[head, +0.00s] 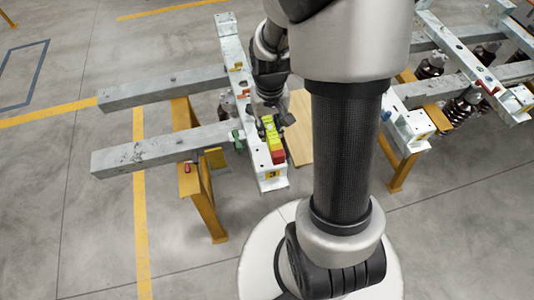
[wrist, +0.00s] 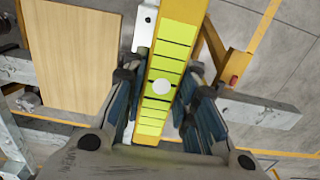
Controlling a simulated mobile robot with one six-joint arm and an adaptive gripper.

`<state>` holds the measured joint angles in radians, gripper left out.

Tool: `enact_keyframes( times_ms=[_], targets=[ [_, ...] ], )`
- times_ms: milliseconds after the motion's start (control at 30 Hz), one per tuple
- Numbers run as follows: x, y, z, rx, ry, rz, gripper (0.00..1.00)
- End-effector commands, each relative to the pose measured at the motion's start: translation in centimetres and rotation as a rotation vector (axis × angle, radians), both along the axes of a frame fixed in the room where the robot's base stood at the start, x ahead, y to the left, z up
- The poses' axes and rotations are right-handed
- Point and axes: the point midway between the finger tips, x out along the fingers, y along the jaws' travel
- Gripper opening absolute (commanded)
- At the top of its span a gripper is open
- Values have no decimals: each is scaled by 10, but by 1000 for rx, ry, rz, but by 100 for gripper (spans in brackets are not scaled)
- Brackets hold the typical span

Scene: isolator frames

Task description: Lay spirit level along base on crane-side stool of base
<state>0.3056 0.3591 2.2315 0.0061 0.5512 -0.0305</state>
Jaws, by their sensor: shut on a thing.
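The spirit level (head: 271,138) is a yellow bar with lime panels and a red end; it fills the middle of the wrist view (wrist: 170,50). My gripper (head: 268,118) is shut on it, with a finger on each side in the wrist view (wrist: 162,100). The level runs lengthwise over the near part of a pale steel base (head: 268,182), roughly along it. I cannot tell whether it touches the base. The base carries a yellow label at its near end. The stool under the level is hidden.
Two grey beams (head: 150,90) stick out to the left over a yellow trestle (head: 191,183). A wooden board (head: 300,135) lies right of the base. Another steel frame (head: 408,125) with dark insulators stands at the right. Open floor lies at the left.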

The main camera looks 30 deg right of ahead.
Motion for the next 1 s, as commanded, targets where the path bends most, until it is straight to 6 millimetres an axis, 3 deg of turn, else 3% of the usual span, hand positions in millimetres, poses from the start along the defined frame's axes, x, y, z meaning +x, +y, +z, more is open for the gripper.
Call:
enact_keyframes(
  times_ms=[33,100,300,533,767,1000],
  targets=[
    [-1,1,-19,1,5,0,0],
    [-1,1,-38,1,5,0,0],
    [-1,0,-72,1,2,0,0],
    [0,0,-87,0,1,0,0],
    [-1,0,-121,1,2,0,0],
    [0,0,-120,-1,-2,0,0]
  ],
)
